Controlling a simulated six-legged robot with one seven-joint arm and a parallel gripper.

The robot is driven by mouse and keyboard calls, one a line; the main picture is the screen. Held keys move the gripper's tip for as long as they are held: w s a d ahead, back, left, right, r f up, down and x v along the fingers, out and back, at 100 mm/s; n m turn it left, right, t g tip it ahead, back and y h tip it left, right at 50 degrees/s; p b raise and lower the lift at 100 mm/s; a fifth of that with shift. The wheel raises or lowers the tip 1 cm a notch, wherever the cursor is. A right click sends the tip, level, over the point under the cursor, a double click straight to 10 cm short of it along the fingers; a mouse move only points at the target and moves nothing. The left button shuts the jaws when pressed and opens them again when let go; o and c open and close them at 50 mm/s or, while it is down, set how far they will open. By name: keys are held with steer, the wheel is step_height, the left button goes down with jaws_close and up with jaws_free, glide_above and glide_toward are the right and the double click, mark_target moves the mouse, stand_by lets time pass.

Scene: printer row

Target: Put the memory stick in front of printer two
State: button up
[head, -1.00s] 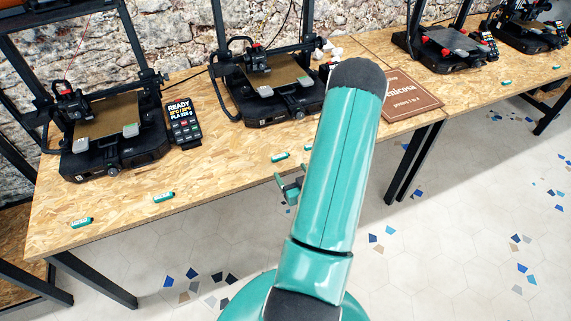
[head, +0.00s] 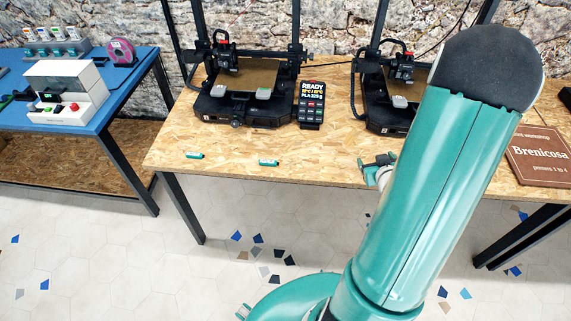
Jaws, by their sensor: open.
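Two small teal stick-shaped pieces with pale labels lie near the front edge of the wooden table in the head view: a left piece (head: 195,155) and a right piece (head: 269,163). The labels are too small to read, so I cannot tell which is the memory stick. A black printer (head: 238,112) stands behind them. A second black printer (head: 388,118) stands to its right, partly hidden by my arm. My gripper (head: 376,170) is open at the table's front edge, right of both pieces and in front of the second printer. Its fingers are partly hidden.
A display with buttons (head: 312,106) stands between the printers. A brown sign (head: 540,158) reading Brenicosa lies at the right. A blue table (head: 125,95) at the left holds a white device (head: 66,95) and a magenta spool (head: 122,51). Floor separates the tables in front.

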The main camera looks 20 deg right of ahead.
steer(key=w+a+r+n+g+y, duration=0.1)
steer(key=w+a+r+g+y, duration=0.3)
steer(key=a+r, duration=1.1)
steer(key=s+a+r, duration=0.3)
steer(key=s+a, duration=0.1)
steer(key=a, duration=0.2)
steer(key=s+a+r+n+g+y, duration=0.1)
steer(key=s+a+r, duration=0.2)
steer(key=a, duration=0.3)
steer(key=s+a+r, duration=0.3)
steer(key=s+a, duration=0.2)
steer(key=a, duration=0.1)
steer(key=shift+s+a+r+g+y, duration=0.25)
steer(key=shift+s+a+g+y, duration=0.05)
steer(key=shift+a+g, duration=0.1)
